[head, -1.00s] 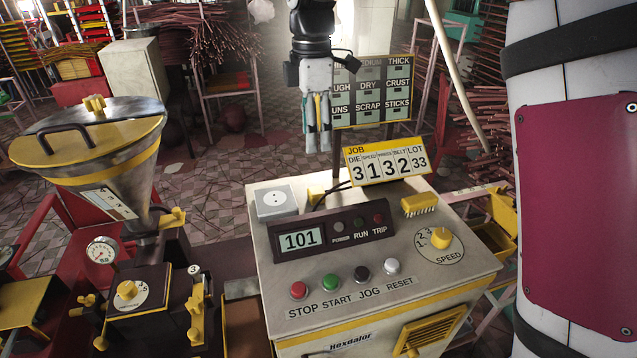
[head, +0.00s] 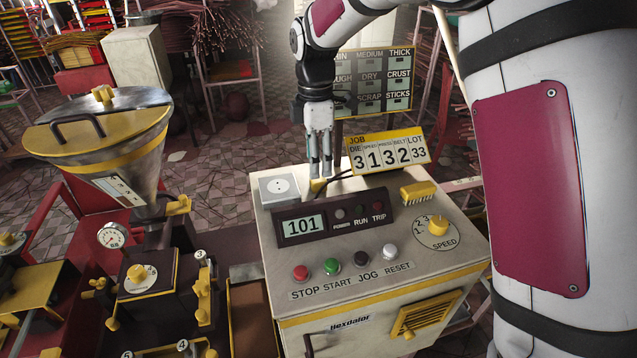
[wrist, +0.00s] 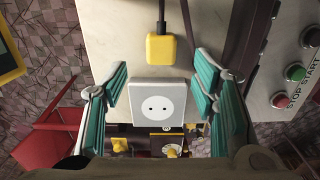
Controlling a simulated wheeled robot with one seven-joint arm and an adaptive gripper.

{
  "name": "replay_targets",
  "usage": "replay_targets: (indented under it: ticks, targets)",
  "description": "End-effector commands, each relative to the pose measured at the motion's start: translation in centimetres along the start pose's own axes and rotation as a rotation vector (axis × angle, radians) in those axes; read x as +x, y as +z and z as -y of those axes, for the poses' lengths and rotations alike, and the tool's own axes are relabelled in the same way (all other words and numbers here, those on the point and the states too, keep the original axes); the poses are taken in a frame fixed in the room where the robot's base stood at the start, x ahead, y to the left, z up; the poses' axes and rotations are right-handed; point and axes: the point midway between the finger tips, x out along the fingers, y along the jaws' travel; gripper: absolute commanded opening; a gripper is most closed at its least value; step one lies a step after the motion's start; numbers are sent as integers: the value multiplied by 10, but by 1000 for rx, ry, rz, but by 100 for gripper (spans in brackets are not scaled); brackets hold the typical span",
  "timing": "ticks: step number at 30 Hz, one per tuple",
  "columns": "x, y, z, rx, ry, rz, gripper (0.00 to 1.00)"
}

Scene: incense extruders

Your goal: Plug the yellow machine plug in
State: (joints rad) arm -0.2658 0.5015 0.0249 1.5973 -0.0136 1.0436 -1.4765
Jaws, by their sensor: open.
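The yellow plug (wrist: 161,48) lies on the top of the pale machine cabinet, its dark cord running away from it in the wrist view. In the head view the plug (head: 318,185) shows as a small yellow block behind the dark display panel, just below my gripper. The white two-hole socket (wrist: 158,103) sits beside the plug; in the head view the socket (head: 280,188) is at the cabinet's back left corner. My gripper (head: 320,176) points down close above the plug. In the wrist view my gripper (wrist: 160,80) has its teal fingers apart, with nothing between them held.
The display panel (head: 334,218) reading 101 stands just in front of the plug. A yellow job sign (head: 388,152) stands behind and right. A yellow brush (head: 418,191) lies farther right. The steel hopper (head: 105,140) rises at left.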

Motion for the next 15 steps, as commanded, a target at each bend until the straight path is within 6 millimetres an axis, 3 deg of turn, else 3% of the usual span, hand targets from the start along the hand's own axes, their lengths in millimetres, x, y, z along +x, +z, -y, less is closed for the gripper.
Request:
replay_targets:
  ticks: [8, 15]
  targets:
    - [2, 0, 0, 0, 0, 0, 53]
    - [31, 3, 5, 1, -4, 1, 53]
